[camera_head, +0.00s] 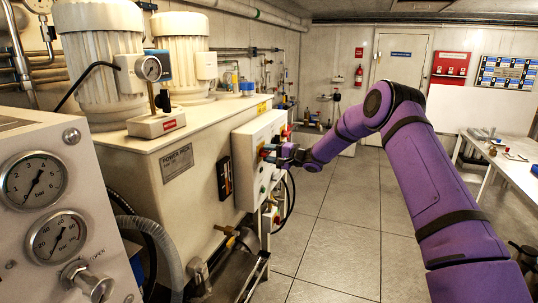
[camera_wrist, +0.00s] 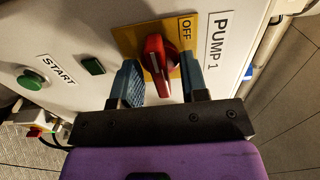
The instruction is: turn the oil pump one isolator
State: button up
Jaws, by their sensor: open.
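The pump one isolator (camera_wrist: 156,52) is a red rotary handle on a yellow plate (camera_wrist: 126,41), marked OFF, in the wrist view. A label reading PUMP 1 (camera_wrist: 218,40) is beside the plate. The red handle's long side runs roughly up and down in the picture. My gripper (camera_wrist: 161,80) is open, with one blue-grey finger on each side of the handle. I cannot tell whether either finger touches it. In the head view my gripper (camera_head: 270,153) is at the front of the white control box (camera_head: 250,142), and it hides the handle there.
A green START button (camera_wrist: 31,79) and a small green indicator (camera_wrist: 93,66) are on the same panel. The box is on the power pack (camera_head: 185,190). A hose and pipes hang below it. The tiled floor (camera_head: 335,235) to the right is clear. A white table (camera_head: 510,170) is at far right.

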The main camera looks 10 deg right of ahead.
grip_shut()
jog(key=m, duration=0.4)
jog(key=shift+m, duration=0.3)
jog(key=m, duration=0.4)
jog(key=shift+m, duration=0.3)
jog(key=m, duration=0.4)
jog(key=shift+f+m, duration=0.1)
jog(key=shift+m, duration=2.3)
